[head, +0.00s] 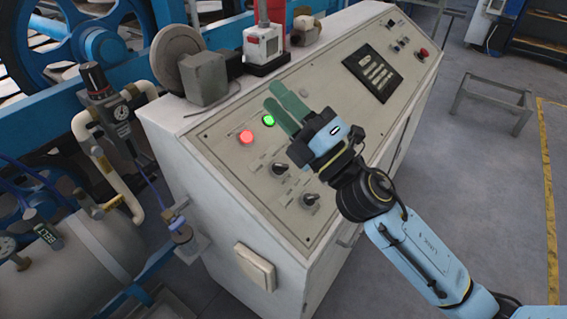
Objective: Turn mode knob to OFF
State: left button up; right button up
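A sloped grey control panel on a white cabinet fills the middle of the head view. Two dark rotary knobs sit on its near part: an upper knob (280,168) and a lower knob (310,200). Their labels are too small to read, so I cannot tell which one is the mode knob or where it points. My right gripper (271,94) has green fingers and is over the panel, above and apart from both knobs. Its fingers lie close together in this view and nothing shows between them; their true gap is unclear. My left gripper is not in view.
A red lamp (246,137) and a green lamp (268,120) are lit beside the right gripper. A dark display plate (372,72) and a red button (422,53) are farther along the panel. A motor-like grey block (204,80) stands on the cabinet's left edge.

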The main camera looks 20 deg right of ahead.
jog(key=s+a+r+n+g+y, duration=0.1)
jog(key=s+a+n+g+y, duration=0.15)
jog(key=n+g+y, duration=0.4)
jog(key=s+a+r+n+g+y, duration=0.1)
jog(key=a+n+g, duration=0.3)
jog(key=n, duration=0.5)
jog(key=n+g+h, duration=0.5)
jog(key=n+h, duration=0.6)
jog(key=h, duration=0.6)
send_near(282, 165)
jog(key=shift+m+t, duration=0.25)
jog(key=x, duration=0.9)
jog(key=shift+s+f+p, duration=0.15)
jog(key=shift+s+p, duration=0.05)
jog(key=shift+p, duration=0.1)
jog(key=c, duration=0.6)
